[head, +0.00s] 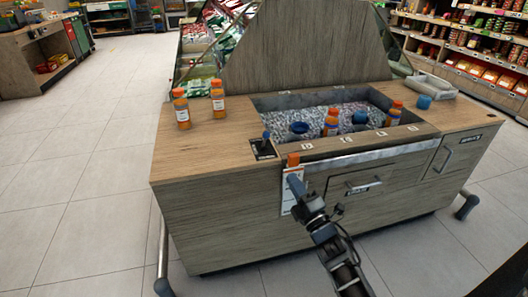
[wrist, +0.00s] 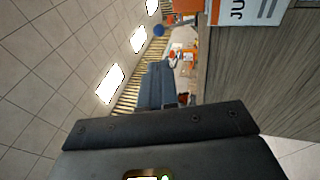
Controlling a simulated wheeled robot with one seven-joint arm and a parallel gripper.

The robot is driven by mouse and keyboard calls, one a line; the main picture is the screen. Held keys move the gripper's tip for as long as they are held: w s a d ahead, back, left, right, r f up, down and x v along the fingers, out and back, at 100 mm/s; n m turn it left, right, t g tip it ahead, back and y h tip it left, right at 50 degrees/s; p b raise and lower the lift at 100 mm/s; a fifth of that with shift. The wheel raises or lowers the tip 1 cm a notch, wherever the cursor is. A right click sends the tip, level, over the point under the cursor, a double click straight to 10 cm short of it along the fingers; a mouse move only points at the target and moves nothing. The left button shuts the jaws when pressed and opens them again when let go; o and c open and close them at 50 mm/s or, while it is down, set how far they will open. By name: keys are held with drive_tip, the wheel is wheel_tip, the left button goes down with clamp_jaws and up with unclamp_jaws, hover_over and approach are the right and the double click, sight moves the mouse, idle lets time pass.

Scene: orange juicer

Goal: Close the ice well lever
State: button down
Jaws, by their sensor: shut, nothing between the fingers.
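The ice well lever (head: 266,138) has a blue knob and stands on a black plate at the left front corner of the ice well, on the wooden counter top. A small blue ball (wrist: 158,30), which looks like its knob, shows in the wrist view beyond my fingertips. My gripper (head: 293,181) is in front of the cart's front face, to the right of and lower in the picture than the lever, apart from it. In the wrist view my gripper (wrist: 158,68) has its grey fingers together with nothing held.
The ice well (head: 350,99) holds ice, bottles and blue items. Two orange bottles (head: 182,108) (head: 218,99) stand on the counter left of it. A white sign with an orange top (head: 288,203) hangs on the front beside my gripper, also in the wrist view (wrist: 245,11). The floor at left is clear.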

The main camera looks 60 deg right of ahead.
sight(268, 134)
drive_tip(key=shift+d+r, duration=0.1)
idle(0.3)
drive_tip(key=p+x, duration=0.1)
drive_tip(key=x, duration=1.3)
drive_tip(key=shift+r+p, duration=0.15)
drive_tip(key=shift+p, duration=0.25)
drive_tip(key=p, duration=0.2)
drive_tip(key=r+p, duration=0.1)
drive_tip(key=shift+w+d+r+g+y+p, duration=0.15)
drive_tip(key=shift+w+r+g+y+p, duration=0.15)
drive_tip(key=shift+g+p, duration=0.1)
drive_tip(key=p, duration=0.2)
drive_tip(key=d+g+y+p, duration=0.1)
drive_tip(key=p, duration=0.1)
drive_tip(key=shift+w+d+r+m+g, duration=0.1)
drive_tip(key=shift+w+r+m+g, duration=0.2)
drive_tip(key=shift+w+r, duration=0.1)
drive_tip(key=shift+w+d+r+p, duration=0.45)
drive_tip(key=shift+w+d+p, duration=0.25)
drive_tip(key=shift+p, duration=0.3)
drive_tip(key=shift+w+d+r, duration=0.3)
drive_tip(key=shift+w+d, duration=0.35)
drive_tip(key=shift+d, duration=0.2)
drive_tip(key=shift+r, duration=0.15)
